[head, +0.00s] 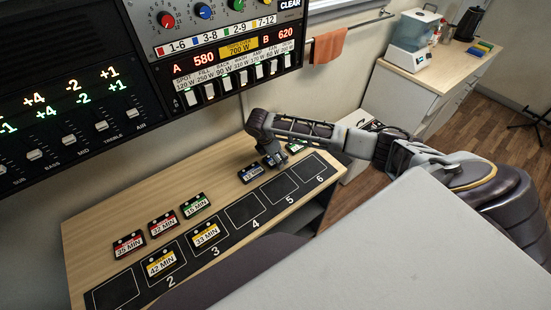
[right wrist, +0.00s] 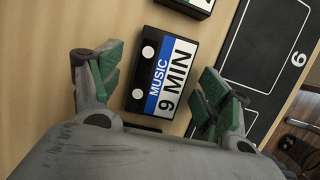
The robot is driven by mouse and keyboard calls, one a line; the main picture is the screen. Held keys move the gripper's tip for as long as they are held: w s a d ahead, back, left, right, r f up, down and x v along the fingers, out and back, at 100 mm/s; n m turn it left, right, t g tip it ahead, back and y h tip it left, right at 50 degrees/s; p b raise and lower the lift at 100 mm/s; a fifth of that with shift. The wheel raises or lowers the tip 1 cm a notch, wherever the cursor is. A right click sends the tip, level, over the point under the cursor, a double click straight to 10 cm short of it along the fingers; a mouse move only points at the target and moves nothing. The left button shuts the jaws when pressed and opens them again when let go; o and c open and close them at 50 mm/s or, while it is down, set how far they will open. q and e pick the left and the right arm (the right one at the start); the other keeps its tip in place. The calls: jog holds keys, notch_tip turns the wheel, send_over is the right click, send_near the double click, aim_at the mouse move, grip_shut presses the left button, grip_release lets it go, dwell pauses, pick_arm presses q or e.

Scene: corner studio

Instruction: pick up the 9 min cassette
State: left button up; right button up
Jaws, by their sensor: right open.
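The 9 min cassette (right wrist: 165,75) is black with a white and blue label reading "MUSIC 9 MIN". It lies flat on the wooden counter in the right wrist view. My right gripper (right wrist: 160,92) is open above it, with one green-padded finger on each side and visible gaps to the cassette. In the head view my right gripper (head: 272,154) comes down over the back row of cassettes and mostly hides this one. My left gripper is not in view.
A blue-labelled cassette (head: 252,173) and a green-labelled one (head: 299,146) lie close on either side. The numbered black strip (head: 262,211) runs along the front; slots 2 and 3 hold yellow-labelled cassettes, while 4, 5 and 6 are bare. The control panel (head: 225,60) rises behind.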

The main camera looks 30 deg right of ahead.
jog(key=shift+f, duration=0.15)
dwell(0.6)
jog(key=shift+c, duration=0.3)
jog(key=shift+s, duration=0.15)
jog(key=c, duration=1.1)
